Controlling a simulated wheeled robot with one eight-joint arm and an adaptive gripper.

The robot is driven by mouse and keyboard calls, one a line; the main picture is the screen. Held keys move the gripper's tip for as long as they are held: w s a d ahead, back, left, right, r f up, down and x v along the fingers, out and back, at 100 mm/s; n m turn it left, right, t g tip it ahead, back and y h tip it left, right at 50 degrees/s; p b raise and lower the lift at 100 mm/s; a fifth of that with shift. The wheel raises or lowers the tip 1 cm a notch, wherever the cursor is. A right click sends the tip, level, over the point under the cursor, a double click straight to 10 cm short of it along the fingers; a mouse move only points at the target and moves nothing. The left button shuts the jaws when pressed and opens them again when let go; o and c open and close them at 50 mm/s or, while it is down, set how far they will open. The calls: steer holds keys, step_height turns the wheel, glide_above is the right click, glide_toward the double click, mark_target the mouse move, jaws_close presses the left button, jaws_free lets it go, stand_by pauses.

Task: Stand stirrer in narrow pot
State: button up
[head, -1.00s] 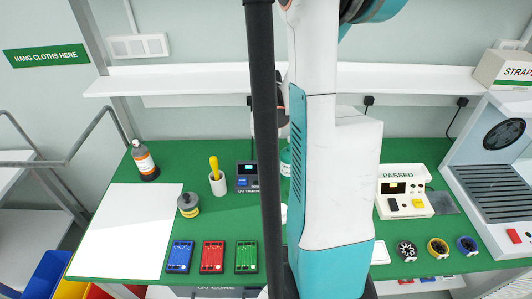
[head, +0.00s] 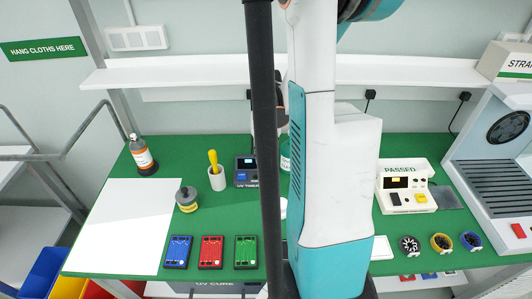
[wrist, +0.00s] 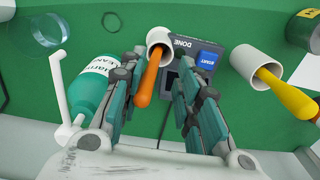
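In the wrist view an orange-handled stirrer (wrist: 148,82) stands leaning in a narrow white pot (wrist: 158,37), its handle rising out of the mouth toward the camera. My gripper (wrist: 163,68) is open, its fingers on either side of the handle. The handle lies nearer the left finger, and I cannot tell whether they touch. The arm hides this pot and stirrer in the head view. A second, wider white pot (wrist: 243,58) holds a yellow-handled stirrer (wrist: 287,96); in the head view this pot (head: 217,180) stands left of the arm.
A UV timer (wrist: 207,60) with a blue button sits close behind the fingers. A grey-lidded jar (head: 187,199), a brown bottle (head: 143,156) and a white sheet (head: 118,225) lie farther left. Green bench surface is free between them.

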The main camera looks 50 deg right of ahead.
step_height(320, 180, up, 12)
stand_by(0.7)
stand_by(0.9)
